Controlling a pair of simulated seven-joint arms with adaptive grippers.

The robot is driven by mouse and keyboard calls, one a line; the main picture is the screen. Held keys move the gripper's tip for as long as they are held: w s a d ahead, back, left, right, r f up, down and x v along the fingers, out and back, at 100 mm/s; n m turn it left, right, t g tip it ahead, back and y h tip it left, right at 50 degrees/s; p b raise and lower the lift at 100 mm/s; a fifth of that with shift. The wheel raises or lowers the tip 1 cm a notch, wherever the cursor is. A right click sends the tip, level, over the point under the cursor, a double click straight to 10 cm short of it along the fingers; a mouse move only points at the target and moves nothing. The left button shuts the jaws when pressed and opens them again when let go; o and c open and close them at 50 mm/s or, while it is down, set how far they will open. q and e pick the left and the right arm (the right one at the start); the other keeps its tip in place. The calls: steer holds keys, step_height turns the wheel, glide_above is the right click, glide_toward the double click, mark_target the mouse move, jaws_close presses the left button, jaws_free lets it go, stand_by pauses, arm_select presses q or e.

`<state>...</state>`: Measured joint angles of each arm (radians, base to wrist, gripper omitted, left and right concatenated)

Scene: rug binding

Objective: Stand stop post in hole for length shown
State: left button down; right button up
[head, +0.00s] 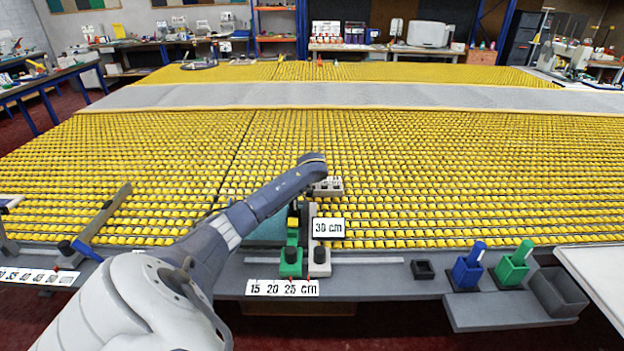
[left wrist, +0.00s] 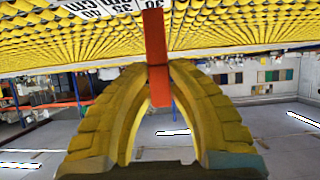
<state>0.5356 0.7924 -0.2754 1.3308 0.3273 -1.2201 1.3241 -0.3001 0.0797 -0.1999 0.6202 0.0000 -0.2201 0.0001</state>
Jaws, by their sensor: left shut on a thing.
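In the left wrist view my left gripper (left wrist: 157,72) is shut on a red post (left wrist: 155,42), held between its two curved fingers. In the head view my left arm reaches in to the middle of the table, and the held red post cannot be made out there. Below it are a white "30 cm" card (head: 328,228) and a "15 20 25 cm" label (head: 282,288) on the front edge. A green block (head: 291,262) sits just above that label. The holes are too small or hidden to tell. My right gripper is not in view.
A blue post (head: 476,252) and a green post (head: 523,250) stand in holders at right. The yellow roller bed (head: 430,170) fills the table behind. A grey bar (head: 100,215) lies at left.

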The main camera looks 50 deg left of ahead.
arm_select(q)
steer(key=shift+f, duration=3.1)
steer(key=shift+f, duration=0.15)
steer(key=c, duration=1.4)
jaws_free()
steer(key=shift+o, duration=0.2)
steer(key=shift+r, duration=0.2)
steer(key=shift+s+d+r, duration=0.2)
steer(key=shift+s+d, duration=0.2)
steer(key=shift+d, duration=0.05)
steer(key=v, duration=0.6)
steer(key=shift+s+r, duration=0.1)
